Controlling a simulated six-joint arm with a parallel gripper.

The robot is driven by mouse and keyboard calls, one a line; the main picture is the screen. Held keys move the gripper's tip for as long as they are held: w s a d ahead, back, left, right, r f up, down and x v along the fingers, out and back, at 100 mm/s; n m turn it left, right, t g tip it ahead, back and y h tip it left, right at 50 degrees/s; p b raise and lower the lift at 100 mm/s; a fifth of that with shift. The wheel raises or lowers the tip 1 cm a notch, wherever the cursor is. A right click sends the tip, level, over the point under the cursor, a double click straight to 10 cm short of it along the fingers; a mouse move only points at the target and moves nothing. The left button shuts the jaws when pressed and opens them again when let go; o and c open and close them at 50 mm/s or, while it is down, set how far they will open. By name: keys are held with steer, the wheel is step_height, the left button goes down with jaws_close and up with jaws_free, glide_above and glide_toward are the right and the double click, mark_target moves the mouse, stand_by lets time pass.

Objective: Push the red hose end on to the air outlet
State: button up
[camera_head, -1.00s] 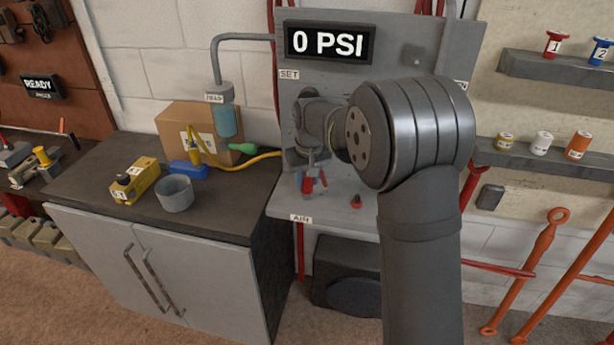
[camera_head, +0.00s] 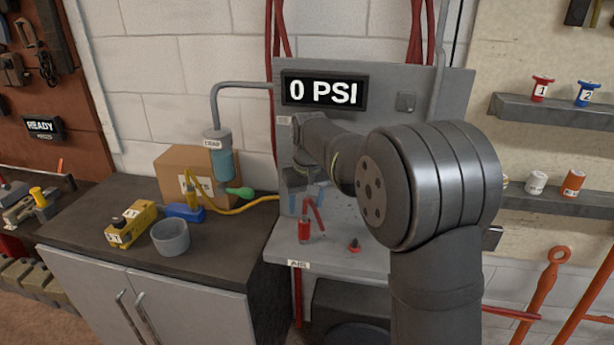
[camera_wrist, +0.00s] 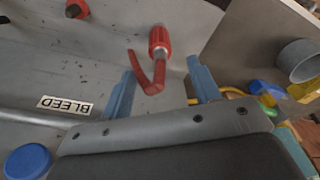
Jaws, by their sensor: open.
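The red hose end (camera_head: 304,230) stands roughly upright on the grey shelf, with a bent red hose piece rising from its top. In the wrist view the red hose end (camera_wrist: 159,42) lies beyond my fingers, with its hose bending towards the gap between them. My gripper (camera_head: 306,197) is open and empty just above it; its two blue fingers also show in the wrist view (camera_wrist: 162,88), apart and on either side of the hose. A small red fitting (camera_head: 354,245) with a dark part sits right of the hose end; I cannot tell whether it is the air outlet.
The "AIR" label (camera_head: 298,264) is on the shelf's front edge. A panel with a "0 PSI" display (camera_head: 323,91) stands behind. The wrist view shows a "BLEED" label (camera_wrist: 65,105) and a blue knob (camera_wrist: 28,162). A grey cup (camera_head: 170,238) stands on the left cabinet.

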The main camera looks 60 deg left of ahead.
mark_target(304, 221)
step_height(304, 221, up, 9)
steer(key=d, duration=0.1)
steer(key=shift+r, duration=0.15)
steer(key=shift+s, duration=0.1)
stand_by(0.5)
steer(key=f, duration=0.5)
steer(key=a+f, duration=0.1)
steer(key=f, duration=0.5)
steer(key=a+f, duration=0.1)
steer(key=f, duration=0.5)
steer(key=shift+w+f, duration=0.2)
steer(key=shift+r, duration=0.2)
